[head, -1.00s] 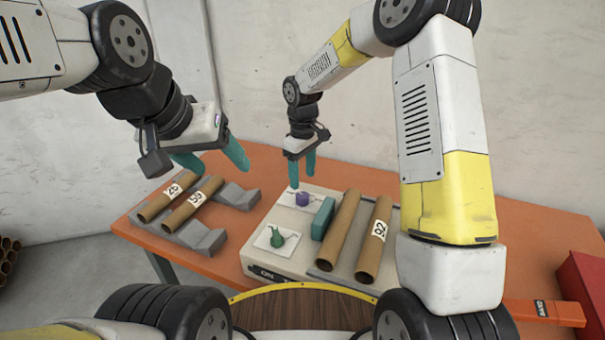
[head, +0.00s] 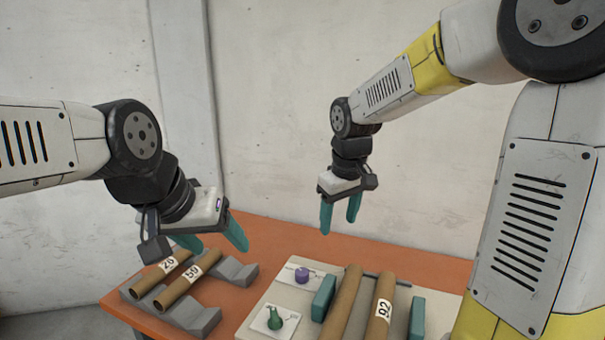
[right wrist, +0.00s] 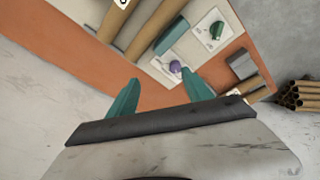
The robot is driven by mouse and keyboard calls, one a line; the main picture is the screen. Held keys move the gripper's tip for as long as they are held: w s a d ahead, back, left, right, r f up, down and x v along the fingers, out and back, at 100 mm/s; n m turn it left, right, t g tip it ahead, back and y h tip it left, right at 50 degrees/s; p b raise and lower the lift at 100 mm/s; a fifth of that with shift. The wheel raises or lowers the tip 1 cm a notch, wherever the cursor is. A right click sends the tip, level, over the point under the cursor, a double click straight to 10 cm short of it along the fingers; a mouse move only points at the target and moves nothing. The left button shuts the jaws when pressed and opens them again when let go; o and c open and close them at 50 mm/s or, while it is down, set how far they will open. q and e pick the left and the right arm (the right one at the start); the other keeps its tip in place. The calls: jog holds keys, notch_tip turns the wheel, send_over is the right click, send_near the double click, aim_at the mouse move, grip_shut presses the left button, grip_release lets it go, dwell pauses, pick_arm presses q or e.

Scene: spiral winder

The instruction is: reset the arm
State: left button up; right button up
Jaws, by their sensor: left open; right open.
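My right gripper (head: 340,213) is open and empty, raised above the back of the winder machine (head: 250,325). Its two teal fingers also show spread apart in the right wrist view (right wrist: 161,98), with nothing between them. My left gripper (head: 210,241) is open and empty, held above the rack with the labelled tubes at the left.
Two brown tubes labelled 26 (head: 160,272) and 59 (head: 187,287) lie on a grey rack (head: 240,274) on the orange table (head: 262,238). In the right wrist view, a stack of brown tubes (right wrist: 300,96) stands on the floor beyond the table.

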jog(key=s+d+r+m+t, duration=0.1)
jog(key=s+d+r+m, duration=0.1)
jog(key=s, duration=0.6)
jog(key=s+d+r+m+t+y, duration=0.1)
jog(key=s+d+r+m+t, duration=0.1)
jog(key=s, duration=0.7)
jog(key=shift+d+r+m+t+y, duration=0.3)
jog(key=shift+d+r+m, duration=0.35)
jog(key=shift+d+m, duration=0.35)
jog(key=shift+o, duration=0.4)
